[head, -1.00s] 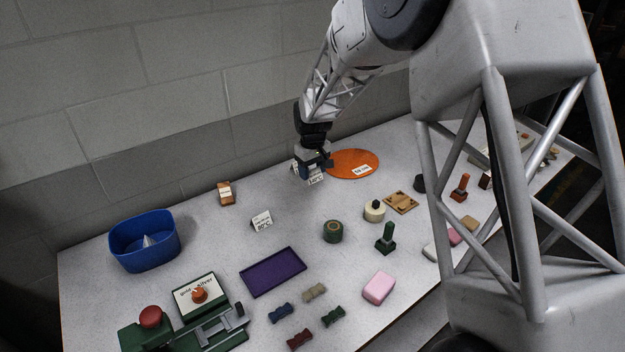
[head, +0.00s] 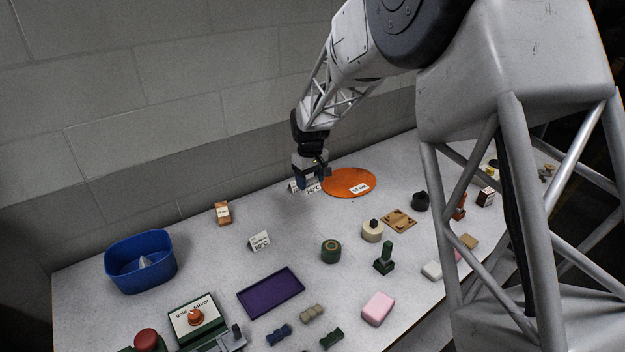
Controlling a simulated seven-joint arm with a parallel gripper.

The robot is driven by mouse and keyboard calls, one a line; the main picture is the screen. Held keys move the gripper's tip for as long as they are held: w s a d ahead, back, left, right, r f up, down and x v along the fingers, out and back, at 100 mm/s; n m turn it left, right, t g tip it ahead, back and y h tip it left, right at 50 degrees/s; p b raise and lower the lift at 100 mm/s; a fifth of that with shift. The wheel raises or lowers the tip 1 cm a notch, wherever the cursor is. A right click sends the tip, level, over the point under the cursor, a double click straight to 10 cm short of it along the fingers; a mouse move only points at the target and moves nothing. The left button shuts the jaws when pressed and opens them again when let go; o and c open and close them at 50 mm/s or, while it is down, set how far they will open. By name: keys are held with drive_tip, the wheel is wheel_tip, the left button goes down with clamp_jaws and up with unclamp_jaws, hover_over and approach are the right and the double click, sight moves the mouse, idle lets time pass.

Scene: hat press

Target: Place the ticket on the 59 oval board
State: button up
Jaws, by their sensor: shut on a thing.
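My gripper (head: 311,180) is shut at the back of the table, just left of the orange oval board (head: 345,181). A small dark blue piece shows at its fingertips. I take it for the ticket, but it is too small to read and partly hidden by the fingers. The oval board lies flat and carries a white label (head: 359,189) that seems to read 59 cm. The gripper is beside the board, not over its middle. A white card (head: 312,189) marked 140°C shows right by the fingertips, partly covered; I cannot tell whether they touch.
A white 80°C card (head: 260,241), a purple tray (head: 270,293) and a blue bin (head: 141,262) stand to the left. A green-ringed round block (head: 331,251), a cream round block (head: 372,231) and a wooden plate (head: 399,219) stand in front of the board. The wall is close behind.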

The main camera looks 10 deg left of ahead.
drive_tip(key=d+f, duration=0.1)
drive_tip(key=d, duration=0.4)
drive_tip(key=d+f, duration=0.1)
drive_tip(key=d, duration=0.4)
drive_tip(key=d+f, duration=0.2)
drive_tip(key=d, duration=0.3)
drive_tip(key=shift+w+a+f, duration=0.1)
hover_over(348, 187)
drive_tip(key=shift+f, duration=0.7)
idle(0.3)
drive_tip(key=shift+f, duration=1.75)
drive_tip(key=shift+f, duration=0.1)
drive_tip(key=o, duration=0.9)
